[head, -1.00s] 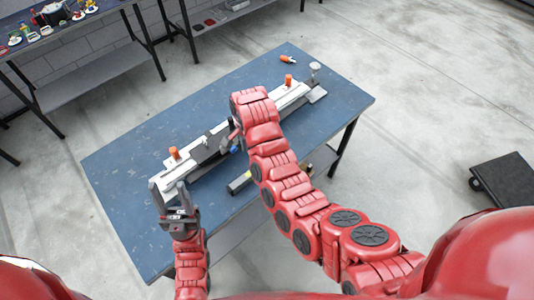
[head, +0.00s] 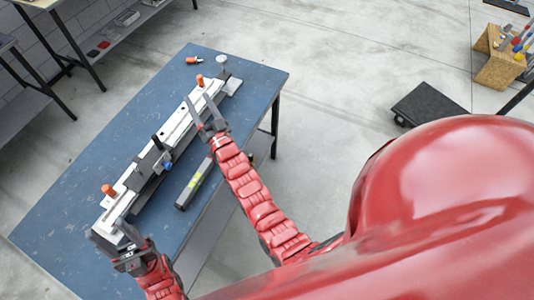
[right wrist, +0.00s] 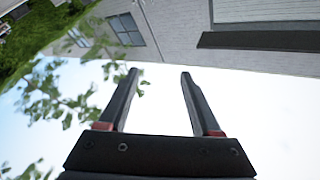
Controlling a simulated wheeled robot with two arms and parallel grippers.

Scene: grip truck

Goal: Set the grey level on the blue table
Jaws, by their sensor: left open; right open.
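The grey level (head: 195,183) appears as a dark grey bar with a yellow-green patch. It lies on the blue table (head: 75,195), between the long white fixture and the table's near edge, apart from both grippers. My left gripper (head: 106,230) is open and empty at the near left end of the fixture. My right gripper (head: 198,99) is open and empty, its fingers raised beside the far part of the fixture. The right wrist view shows its two parted fingers (right wrist: 160,75) against sky and a building, with nothing between them.
The long white fixture (head: 177,126) with orange knobs and a dark clamp (head: 150,163) runs diagonally along the table. A small orange-tipped item (head: 194,60) lies at the far end. A black platform cart (head: 430,103) stands on the floor to the right. The table's left part is clear.

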